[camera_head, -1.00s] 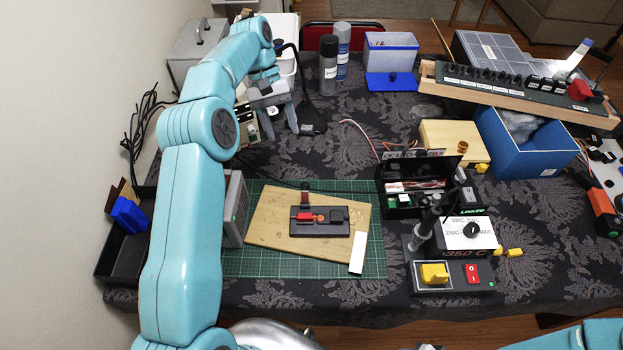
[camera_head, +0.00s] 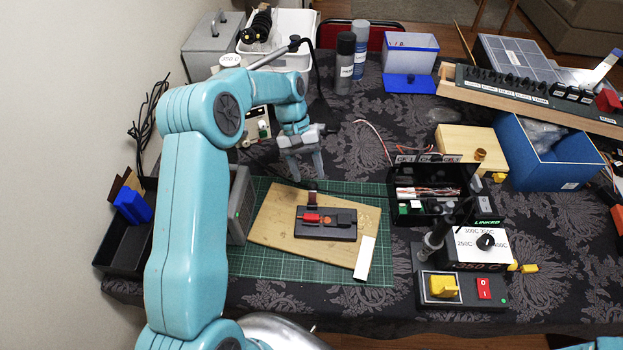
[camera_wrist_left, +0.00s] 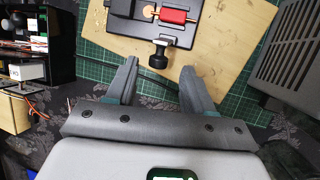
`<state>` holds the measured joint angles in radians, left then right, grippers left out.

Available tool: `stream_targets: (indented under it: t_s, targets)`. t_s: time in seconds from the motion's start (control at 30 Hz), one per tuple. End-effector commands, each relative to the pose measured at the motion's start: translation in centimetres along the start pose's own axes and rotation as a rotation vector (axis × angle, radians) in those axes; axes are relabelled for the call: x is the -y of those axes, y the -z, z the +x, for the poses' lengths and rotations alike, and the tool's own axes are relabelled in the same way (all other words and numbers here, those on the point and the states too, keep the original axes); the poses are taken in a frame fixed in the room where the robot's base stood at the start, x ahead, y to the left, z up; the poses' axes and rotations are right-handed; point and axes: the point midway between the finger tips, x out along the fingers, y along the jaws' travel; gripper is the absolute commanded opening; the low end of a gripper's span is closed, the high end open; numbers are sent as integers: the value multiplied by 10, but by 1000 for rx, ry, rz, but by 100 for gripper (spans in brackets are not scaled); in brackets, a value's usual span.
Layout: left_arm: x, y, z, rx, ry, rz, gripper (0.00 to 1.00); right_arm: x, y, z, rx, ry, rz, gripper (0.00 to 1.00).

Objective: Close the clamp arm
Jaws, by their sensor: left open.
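The clamp is a black base (camera_head: 326,231) with a red block (camera_head: 312,217), lying on a wooden board (camera_head: 276,226). Its clamp arm (camera_head: 312,198) sticks out at the far edge of the base, swung off the red block. In the left wrist view the arm shows as a short piece with a black knob (camera_wrist_left: 159,56). My left gripper (camera_head: 307,174) is open and empty, just behind the board, with its fingers pointing toward the clamp. In the wrist view the knob lies ahead of the gap between the fingertips (camera_wrist_left: 159,72). My right gripper is out of view.
The board lies on a green cutting mat (camera_head: 252,264). A grey box (camera_head: 240,205) stands at the left. An open black case (camera_head: 428,205) and a soldering station (camera_head: 460,290) stand at the right. A white strip (camera_head: 365,258) lies on the board's right side.

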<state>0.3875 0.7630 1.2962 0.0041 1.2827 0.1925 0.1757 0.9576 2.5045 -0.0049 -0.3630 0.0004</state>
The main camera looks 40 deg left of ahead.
Motion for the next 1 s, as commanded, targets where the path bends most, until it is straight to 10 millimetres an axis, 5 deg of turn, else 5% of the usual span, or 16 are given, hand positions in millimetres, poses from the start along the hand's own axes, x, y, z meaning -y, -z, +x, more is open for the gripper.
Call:
stream_targets:
  t_s: [0.2, 0.57, 0.73, 1.0]
  targets:
    - [-2, 1, 29, 2, 0, 1, 52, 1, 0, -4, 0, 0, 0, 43]
    - [-2, 2, 35, 0, 0, 1, 52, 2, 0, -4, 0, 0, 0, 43]
    - [-2, 2, 35, 0, 0, 1, 0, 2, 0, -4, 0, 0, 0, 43]
    - [-2, 2, 36, -14, 1, 4, 0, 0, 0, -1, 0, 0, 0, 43]
